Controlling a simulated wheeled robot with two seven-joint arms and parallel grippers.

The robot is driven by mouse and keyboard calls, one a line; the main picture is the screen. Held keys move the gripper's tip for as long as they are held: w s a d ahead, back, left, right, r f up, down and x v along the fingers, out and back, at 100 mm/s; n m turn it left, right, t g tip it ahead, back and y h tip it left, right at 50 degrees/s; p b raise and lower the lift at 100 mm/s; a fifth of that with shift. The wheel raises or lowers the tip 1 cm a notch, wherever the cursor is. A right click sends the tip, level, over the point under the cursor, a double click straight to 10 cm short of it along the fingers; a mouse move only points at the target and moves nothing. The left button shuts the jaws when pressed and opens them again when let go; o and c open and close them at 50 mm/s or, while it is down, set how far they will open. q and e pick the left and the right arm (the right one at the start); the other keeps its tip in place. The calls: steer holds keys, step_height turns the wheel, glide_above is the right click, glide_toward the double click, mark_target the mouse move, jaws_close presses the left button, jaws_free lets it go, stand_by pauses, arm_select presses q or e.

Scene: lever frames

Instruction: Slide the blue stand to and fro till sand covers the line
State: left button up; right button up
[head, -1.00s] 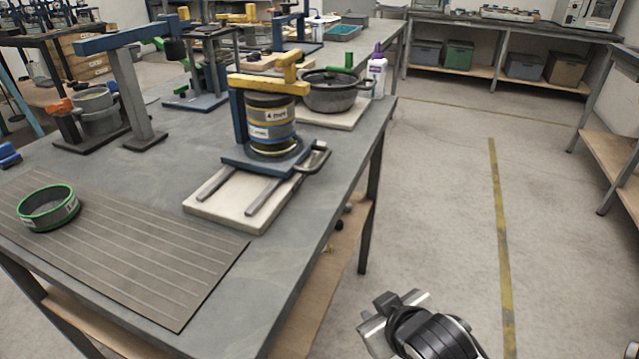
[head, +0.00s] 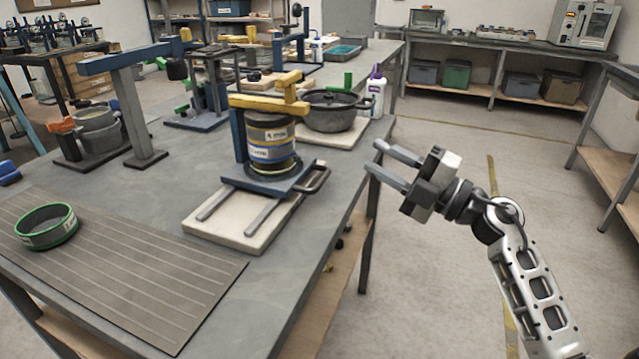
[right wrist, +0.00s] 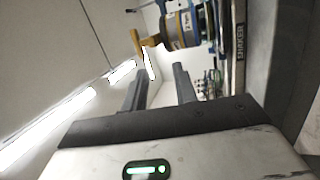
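The blue stand (head: 268,180) sits on two grey rails over a pale board (head: 215,222) near the bench's right edge. It carries a round sieve stack (head: 271,140) with labels, under a yellow clamp arm (head: 270,103). A dark handle (head: 318,178) sticks out on the stand's right side. My right gripper (head: 378,158) is open and empty, right of the handle and apart from it, beyond the bench edge. The right wrist view shows its spread fingers (right wrist: 160,88) with the stack (right wrist: 180,27) beyond. Sand and line cannot be made out. My left gripper is out of view.
A green-rimmed sieve (head: 46,226) lies on a ridged grey mat (head: 130,275) at the left. Behind the stand are a dark lidded pot (head: 333,113) and a white bottle with purple cap (head: 375,95). The floor right of the bench is clear.

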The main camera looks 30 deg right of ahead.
mark_target(322, 184)
steer(key=s+d+f+n+g, duration=0.1)
steer(key=d+f+n+g, duration=0.25)
steer(key=f+g, duration=0.2)
steer(key=shift+g, duration=0.35)
steer(key=x, duration=1.5)
steer(key=shift+w+a, duration=0.15)
steer(key=shift+w, duration=0.05)
steer(key=shift+p, duration=0.35)
jaws_close()
